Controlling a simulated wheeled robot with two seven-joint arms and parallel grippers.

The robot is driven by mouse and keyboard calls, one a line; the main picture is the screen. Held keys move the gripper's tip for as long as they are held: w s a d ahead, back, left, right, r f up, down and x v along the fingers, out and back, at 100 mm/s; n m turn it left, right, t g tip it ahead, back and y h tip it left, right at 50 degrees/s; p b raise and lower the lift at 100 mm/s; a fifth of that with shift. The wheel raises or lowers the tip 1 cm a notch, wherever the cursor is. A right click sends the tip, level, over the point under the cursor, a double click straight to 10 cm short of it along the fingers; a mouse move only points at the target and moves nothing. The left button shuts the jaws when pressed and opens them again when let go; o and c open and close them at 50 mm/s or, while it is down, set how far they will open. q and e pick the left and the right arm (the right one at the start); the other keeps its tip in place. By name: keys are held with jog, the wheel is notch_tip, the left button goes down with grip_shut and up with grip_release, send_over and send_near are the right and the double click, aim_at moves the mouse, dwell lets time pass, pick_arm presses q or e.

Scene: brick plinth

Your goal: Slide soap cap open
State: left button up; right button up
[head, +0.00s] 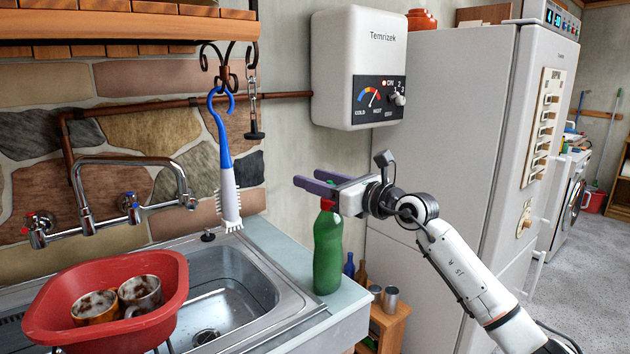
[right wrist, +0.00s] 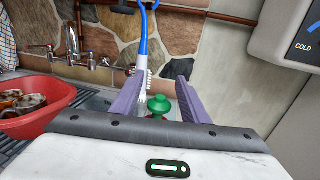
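A green soap bottle (head: 328,252) stands upright on the counter at the right end of the sink. Its red cap (head: 327,204) shows just under my right gripper (head: 308,179), which partly hides the bottle's top. The gripper's two purple fingers are apart and level, at about the height of the bottle's top. In the right wrist view the fingers (right wrist: 158,80) are open, and the green top of the bottle (right wrist: 159,104) shows low between them. No contact is clear. My left gripper is not in view.
A blue-and-white brush (head: 228,170) hangs from a hook left of the bottle. A red basin (head: 110,330) with two dirty mugs stands at the sink's left. A water heater (head: 358,60) hangs above, and a refrigerator (head: 440,110) stands behind my right arm.

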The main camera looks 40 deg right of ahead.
pick_arm(q)
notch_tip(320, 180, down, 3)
jog(key=b, duration=0.3)
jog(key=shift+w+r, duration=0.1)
pick_arm(e)
jog(key=s+d, duration=0.1)
jog(key=s, duration=0.9)
jog(key=shift+d, duration=0.2)
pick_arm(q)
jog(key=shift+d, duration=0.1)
pick_arm(e)
jog(key=shift+s, duration=0.1)
